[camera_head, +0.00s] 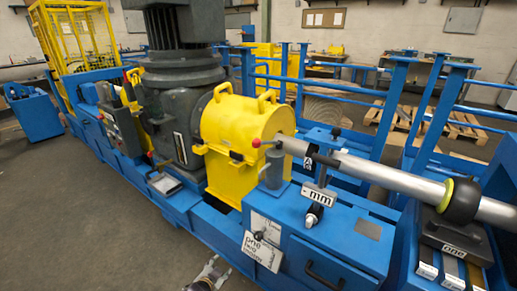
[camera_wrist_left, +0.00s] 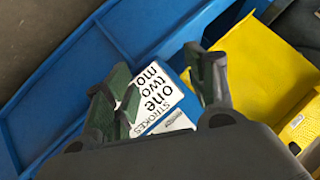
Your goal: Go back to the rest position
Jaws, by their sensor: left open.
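My left gripper (camera_head: 212,270) shows at the bottom edge of the head view, in front of the blue machine, with only its end in the frame. In the left wrist view my left gripper (camera_wrist_left: 160,88) has its two green-padded fingers spread apart, with nothing held between them. A white sign with black words (camera_head: 262,250) is on the front of the machine, right of the gripper. The sign also shows in the left wrist view (camera_wrist_left: 158,92), behind the fingers. I cannot tell the distance between the fingers and the sign. My right gripper is in neither view.
The long blue machine frame (camera_head: 325,262) fills the middle and right. It bears a yellow housing (camera_head: 228,125), a dark motor (camera_head: 185,80) and a grey shaft (camera_head: 395,178) with a black collar (camera_head: 460,200). Bare floor (camera_head: 60,220) lies at the left front.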

